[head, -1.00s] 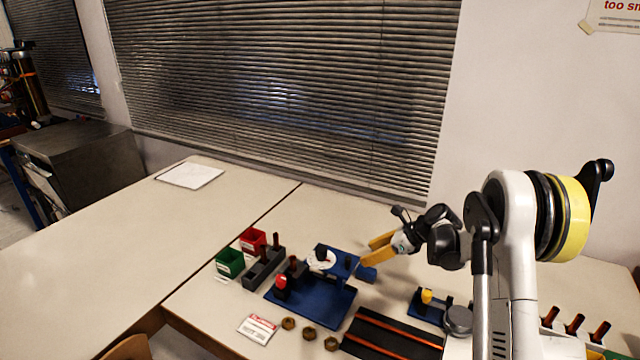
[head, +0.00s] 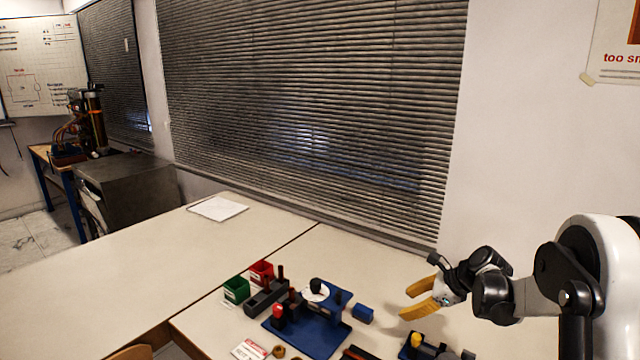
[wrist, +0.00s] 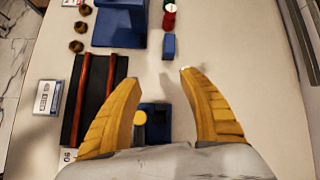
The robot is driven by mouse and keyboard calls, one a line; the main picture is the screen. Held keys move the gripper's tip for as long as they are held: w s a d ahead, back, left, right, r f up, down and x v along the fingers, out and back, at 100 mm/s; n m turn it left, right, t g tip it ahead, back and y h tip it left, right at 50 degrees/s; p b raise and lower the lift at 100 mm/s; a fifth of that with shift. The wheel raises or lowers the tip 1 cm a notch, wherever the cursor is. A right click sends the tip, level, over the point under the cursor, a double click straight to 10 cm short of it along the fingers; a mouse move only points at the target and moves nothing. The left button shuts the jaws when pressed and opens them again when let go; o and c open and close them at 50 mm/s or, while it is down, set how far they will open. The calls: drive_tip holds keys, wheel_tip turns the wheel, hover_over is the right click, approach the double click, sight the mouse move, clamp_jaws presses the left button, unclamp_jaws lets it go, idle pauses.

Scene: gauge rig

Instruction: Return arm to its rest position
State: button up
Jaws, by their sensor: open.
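My gripper (head: 416,301) has yellow fingers and hangs above the table, right of the blue gauge rig. In the wrist view my gripper (wrist: 160,78) is open, with nothing between its fingertips. The blue rig (head: 318,338) stands on the table with a red knob (head: 278,313) and a white disc (head: 316,292). A small blue block (head: 363,314) lies between the rig and the gripper, apart from both. My arm reaches in from the right side of the head view.
Green (head: 236,290) and red (head: 261,272) bins stand left of the rig. A yellow-topped blue fixture (wrist: 154,122) lies below the gripper, beside a dark tray with red-brown rails (wrist: 81,100). Brass nuts (wrist: 76,46) lie near the table edge. The left table (head: 120,270) is mostly clear.

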drive_tip(key=s+a+r+n+h, duration=0.2)
drive_tip(key=s+a+r+n, duration=0.1)
drive_tip(key=s+r+n, duration=0.5)
drive_tip(key=s+a+r+n+h, duration=0.1)
drive_tip(key=s+a+r+n, duration=0.15)
drive_tip(key=s+r, duration=0.45)
drive_tip(key=s+f+n+t+h, duration=0.1)
drive_tip(key=s+f+n+h, duration=0.1)
drive_tip(key=s+n, duration=0.9)
drive_tip(key=s+h, duration=0.1)
drive_tip(key=s, duration=0.6)
drive_tip(key=shift+s+d+f+t, duration=0.2)
drive_tip(key=shift+s+d+t, duration=0.05)
drive_tip(key=shift+s+t, duration=0.15)
